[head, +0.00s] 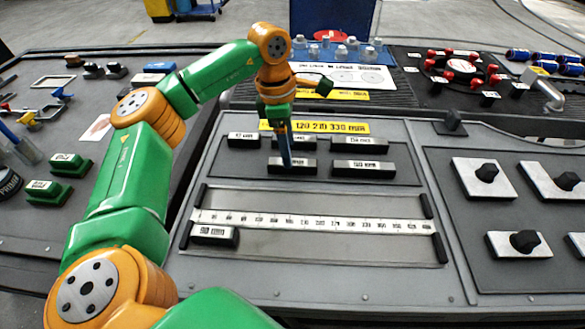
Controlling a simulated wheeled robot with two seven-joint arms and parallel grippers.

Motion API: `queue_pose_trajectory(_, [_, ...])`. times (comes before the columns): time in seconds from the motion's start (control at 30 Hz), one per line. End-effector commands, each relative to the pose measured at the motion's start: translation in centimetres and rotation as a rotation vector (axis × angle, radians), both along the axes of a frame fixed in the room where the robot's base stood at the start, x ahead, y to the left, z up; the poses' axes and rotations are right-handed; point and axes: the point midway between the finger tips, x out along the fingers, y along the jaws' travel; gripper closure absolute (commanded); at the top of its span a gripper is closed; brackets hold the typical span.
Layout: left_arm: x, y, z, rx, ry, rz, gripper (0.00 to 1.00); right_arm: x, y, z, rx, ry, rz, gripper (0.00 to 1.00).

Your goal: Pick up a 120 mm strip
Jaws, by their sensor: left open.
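My left gripper (287,162) points down over the front left strip block (292,167) in the rack. Its jaws are open; its fingers partly cover that block's label, and I cannot tell whether they touch it. The front right block (363,168) has a label that seems to read 120 mm, but the print is small. Behind them stand a left block (243,140), a middle block partly hidden by my gripper (303,142), and a right block (366,144). A yellow sign (330,128) reads 120 210 330 mm. My right gripper is not in view.
A ruler (310,223) crosses a shallow tray (340,253) in front of the rack. A block marked 90 mm (213,235) lies at its left end. Black-knobbed plates (485,178) stand right, green blocks (48,192) left. The tray's middle is clear.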

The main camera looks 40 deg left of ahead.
Motion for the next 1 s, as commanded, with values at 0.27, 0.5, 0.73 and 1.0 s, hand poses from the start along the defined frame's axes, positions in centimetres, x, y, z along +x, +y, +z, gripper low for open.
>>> queue_pose_trajectory(0.27, [0.4,-0.6,-3.8,0.001,0.002,0.001,0.28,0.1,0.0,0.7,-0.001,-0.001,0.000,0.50])
queue_pose_trajectory(0.5, [0.4,-0.6,-3.8,0.000,0.000,0.001,0.46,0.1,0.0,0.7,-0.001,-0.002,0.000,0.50])
queue_pose_trajectory(0.73, [0.4,-0.6,-3.8,0.000,0.000,0.001,1.00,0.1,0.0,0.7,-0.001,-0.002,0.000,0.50])
queue_pose_trajectory(1.0, [0.4,-0.6,-3.7,0.000,-0.001,0.001,1.00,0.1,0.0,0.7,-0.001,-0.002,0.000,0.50])
